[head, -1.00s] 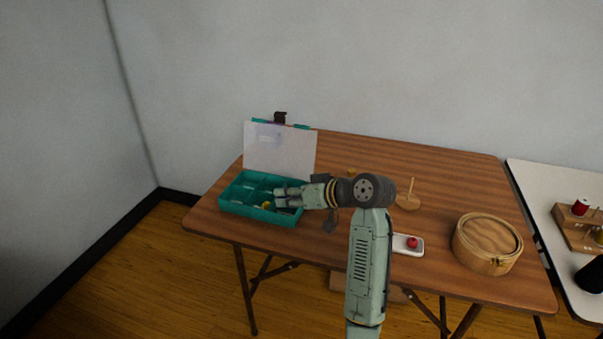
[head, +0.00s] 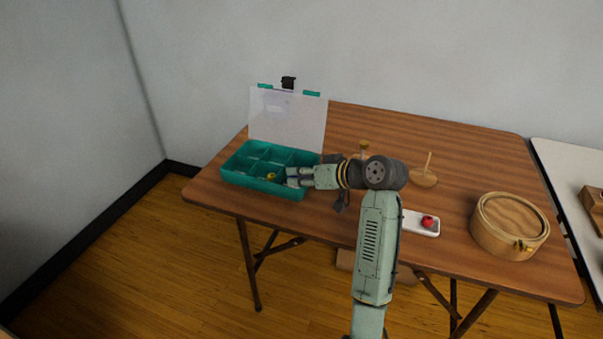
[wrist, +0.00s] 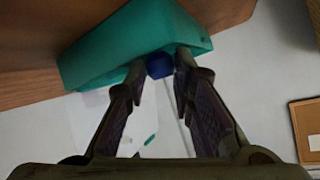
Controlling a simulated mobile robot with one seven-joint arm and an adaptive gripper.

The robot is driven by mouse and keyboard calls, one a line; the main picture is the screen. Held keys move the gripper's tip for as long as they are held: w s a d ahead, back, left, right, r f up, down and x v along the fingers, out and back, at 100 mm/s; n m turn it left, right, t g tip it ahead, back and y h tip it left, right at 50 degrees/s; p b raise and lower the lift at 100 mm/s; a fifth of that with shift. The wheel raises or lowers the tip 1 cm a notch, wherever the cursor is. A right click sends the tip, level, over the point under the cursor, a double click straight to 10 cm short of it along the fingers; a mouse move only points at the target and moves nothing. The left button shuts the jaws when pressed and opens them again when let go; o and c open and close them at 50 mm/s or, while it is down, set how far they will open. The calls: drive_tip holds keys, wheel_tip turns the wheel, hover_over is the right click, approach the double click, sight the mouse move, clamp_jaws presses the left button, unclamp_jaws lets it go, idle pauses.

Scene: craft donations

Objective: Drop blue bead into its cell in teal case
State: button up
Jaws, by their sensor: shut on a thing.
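The teal case (head: 240,181) stands open at the left of the wooden table, its clear lid (head: 288,122) raised at the back. It is divided into cells, and a yellow bead (head: 271,176) lies in a front one. My gripper (head: 290,177) reaches in from the right, level, with its tips over the front right part of the case. In the wrist view my gripper (wrist: 160,62) is shut on the blue bead (wrist: 159,67), with the teal case (wrist: 125,35) just beyond it. The blue bead is hard to make out in the head view, and the cell under it is hidden.
A white table (head: 565,170) adjoins on the right.

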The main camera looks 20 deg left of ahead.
drive_tip(key=o, duration=0.8)
drive_tip(key=v, duration=1.2)
